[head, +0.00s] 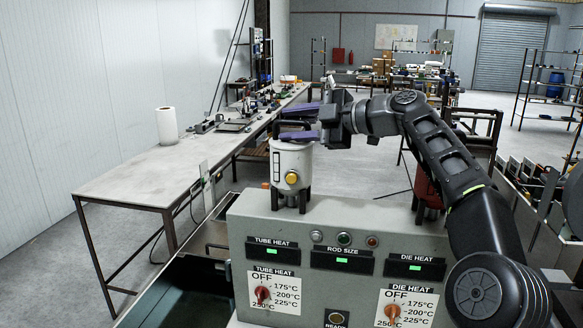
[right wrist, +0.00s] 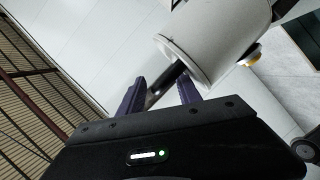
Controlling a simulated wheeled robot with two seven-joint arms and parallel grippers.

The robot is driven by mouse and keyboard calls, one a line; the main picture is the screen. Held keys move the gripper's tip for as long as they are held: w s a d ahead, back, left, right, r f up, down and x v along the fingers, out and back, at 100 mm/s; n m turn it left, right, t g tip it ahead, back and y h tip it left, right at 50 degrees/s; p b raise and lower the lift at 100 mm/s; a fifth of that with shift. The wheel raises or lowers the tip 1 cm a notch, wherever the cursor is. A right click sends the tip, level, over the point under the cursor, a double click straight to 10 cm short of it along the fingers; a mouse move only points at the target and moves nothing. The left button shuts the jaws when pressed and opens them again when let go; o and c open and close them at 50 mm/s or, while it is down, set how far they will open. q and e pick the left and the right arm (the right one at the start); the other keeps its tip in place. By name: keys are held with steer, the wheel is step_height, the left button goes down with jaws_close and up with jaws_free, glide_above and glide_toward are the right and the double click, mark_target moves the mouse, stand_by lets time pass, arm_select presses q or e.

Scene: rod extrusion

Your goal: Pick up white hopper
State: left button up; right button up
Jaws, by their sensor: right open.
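The white hopper (head: 292,160) is a white cylinder with a black handle on top and a yellow knob on its front. It stands upright on dark legs on top of the grey control machine (head: 240,222). My right gripper (head: 300,123) is at the handle, coming from the right, with its purple fingers apart above the white body. In the right wrist view, the hopper (right wrist: 215,40) fills the upper middle, and its dark handle (right wrist: 166,84) lies between the two open fingers (right wrist: 160,95). I cannot tell whether either finger touches the handle. My left gripper is not in view.
A red part (head: 428,190) stands on the machine to the right, partly behind my right arm. A long workbench (head: 130,180) with a white paper roll (head: 167,126) and tools runs along the left wall. Shelves stand at the back right.

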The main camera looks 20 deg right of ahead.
jaws_close()
stand_by(0.4)
steer(key=shift+f, duration=0.2)
stand_by(0.8)
steer(key=shift+r, duration=0.1)
